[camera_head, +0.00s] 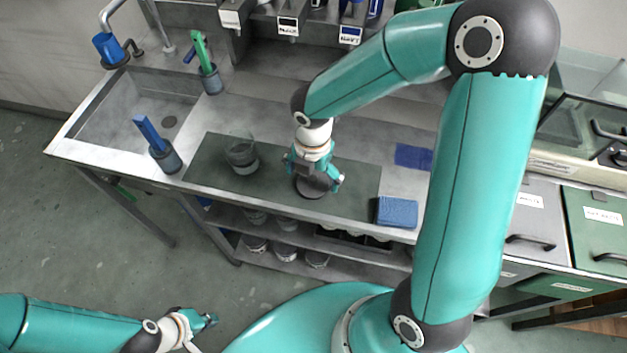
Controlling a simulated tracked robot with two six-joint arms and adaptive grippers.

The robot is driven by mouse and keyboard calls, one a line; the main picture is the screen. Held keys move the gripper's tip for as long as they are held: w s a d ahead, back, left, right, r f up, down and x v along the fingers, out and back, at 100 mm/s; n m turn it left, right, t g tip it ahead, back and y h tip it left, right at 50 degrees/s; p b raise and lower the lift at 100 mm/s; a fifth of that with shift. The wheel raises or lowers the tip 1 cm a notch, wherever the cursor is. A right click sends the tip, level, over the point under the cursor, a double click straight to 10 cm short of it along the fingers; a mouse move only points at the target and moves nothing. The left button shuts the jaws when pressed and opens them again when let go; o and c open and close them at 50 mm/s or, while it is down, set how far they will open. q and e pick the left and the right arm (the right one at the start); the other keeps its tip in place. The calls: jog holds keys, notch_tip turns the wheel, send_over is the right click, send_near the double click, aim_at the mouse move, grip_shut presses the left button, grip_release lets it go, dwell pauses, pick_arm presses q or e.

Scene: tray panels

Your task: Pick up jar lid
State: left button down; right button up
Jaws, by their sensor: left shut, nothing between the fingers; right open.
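The jar lid (309,190) looks like a dark round disc on the dark green mat (359,183). My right gripper (316,181) is directly above it, pointing down, with its fingers open and spread to either side. The gripper covers part of the lid, and I cannot tell whether the fingers touch it. A clear glass jar (241,153) stands upright on the mat to the left of the gripper. My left gripper (211,321) is low at the bottom left, away from the bench, shut and empty.
A blue sponge or cloth stack (396,212) lies at the mat's right end, with a flat blue cloth (413,157) behind it. A cup with a blue-handled tool (166,158) stands at the sink's front corner. Several jars sit on the shelf below.

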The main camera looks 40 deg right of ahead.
jog(key=shift+f, duration=0.8)
jog(key=c, duration=0.9)
jog(key=shift+r, duration=0.15)
